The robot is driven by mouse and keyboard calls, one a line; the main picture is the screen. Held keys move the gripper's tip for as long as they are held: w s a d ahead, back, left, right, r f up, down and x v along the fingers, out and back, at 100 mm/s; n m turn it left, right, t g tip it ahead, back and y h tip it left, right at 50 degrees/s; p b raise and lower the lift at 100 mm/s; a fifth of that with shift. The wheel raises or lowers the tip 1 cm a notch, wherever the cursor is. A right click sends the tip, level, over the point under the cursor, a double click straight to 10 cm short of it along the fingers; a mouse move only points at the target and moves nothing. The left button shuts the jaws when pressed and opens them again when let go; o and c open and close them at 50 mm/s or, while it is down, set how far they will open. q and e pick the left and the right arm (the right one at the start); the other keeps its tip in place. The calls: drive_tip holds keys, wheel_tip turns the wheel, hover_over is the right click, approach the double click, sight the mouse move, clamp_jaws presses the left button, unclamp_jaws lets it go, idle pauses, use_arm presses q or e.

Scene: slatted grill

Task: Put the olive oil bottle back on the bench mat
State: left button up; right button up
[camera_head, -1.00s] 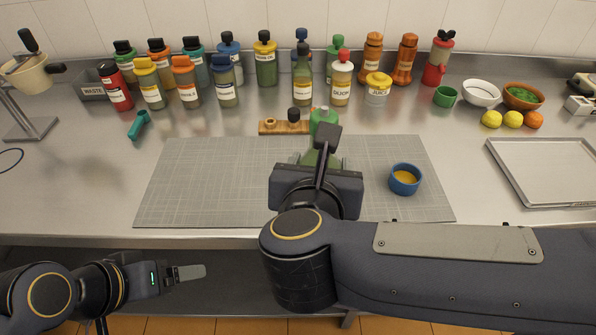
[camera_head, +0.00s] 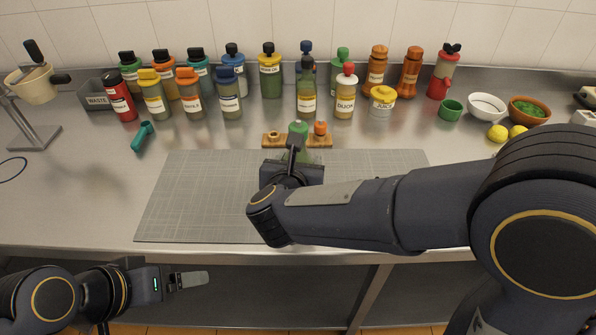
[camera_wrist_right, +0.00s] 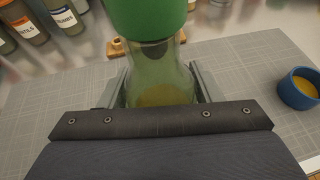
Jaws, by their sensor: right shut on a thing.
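The olive oil bottle, green-tinted glass with a green cap (camera_head: 298,129), stands out beyond my right gripper (camera_head: 292,160) at the back middle of the bench mat. In the right wrist view the bottle (camera_wrist_right: 155,65) is between the fingers, with yellowish liquid inside. My right gripper is shut on it. Its base is hidden, so I cannot tell whether it touches the mat. The grey gridded bench mat (camera_head: 190,205) lies flat on the steel bench. My left gripper (camera_head: 190,279) hangs empty in front of the bench, low left; its finger gap cannot be made out.
A wooden holder (camera_head: 272,141) with an orange-capped item sits just behind the bottle. A blue bowl (camera_wrist_right: 300,88) stands on the mat to the right, hidden by my arm in the head view. Several labelled bottles line the back. The mat's left half is clear.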

drive_tip(key=shift+w+f, duration=0.15)
drive_tip(key=shift+f, duration=0.75)
drive_tip(key=shift+w+f, duration=0.1)
drive_tip(key=shift+f, duration=0.8)
drive_tip(key=shift+f+b, duration=0.25)
drive_tip(key=shift+b, duration=0.25)
drive_tip(key=o, duration=1.3)
drive_tip(key=shift+c, duration=0.2)
